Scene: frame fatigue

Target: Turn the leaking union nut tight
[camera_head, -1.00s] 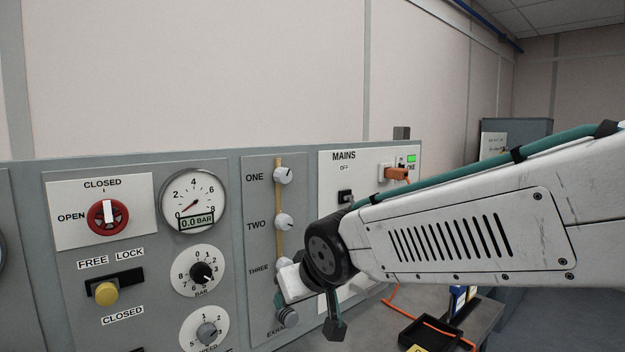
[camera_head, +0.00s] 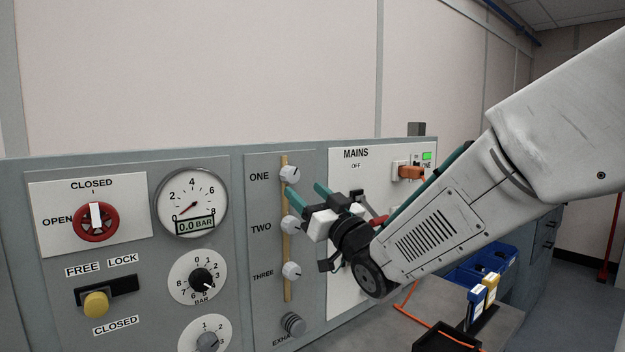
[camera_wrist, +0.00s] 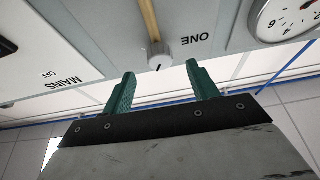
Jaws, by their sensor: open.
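Three pale, ridged round fittings sit along a vertical brass-coloured pipe on the panel: ONE (camera_head: 290,174), TWO (camera_head: 291,225) and THREE (camera_head: 291,271). I take these for the union nuts; no leak shows at any of them. My gripper (camera_head: 303,207) is open, its green fingers pointing at the panel near ONE and TWO. In the wrist view the open fingers (camera_wrist: 161,75) are empty, and fitting ONE (camera_wrist: 160,58) shows beyond and between their tips. Fitting TWO is partly overlapped by a finger in the head view.
A gauge (camera_head: 192,204) reads 0.0 BAR, left of the fittings. A red valve handle (camera_head: 96,221) is by CLOSED. A yellow knob (camera_head: 96,302) is below. An orange plug (camera_head: 410,172) is at MAINS. A dark tray (camera_head: 447,338) is at lower right.

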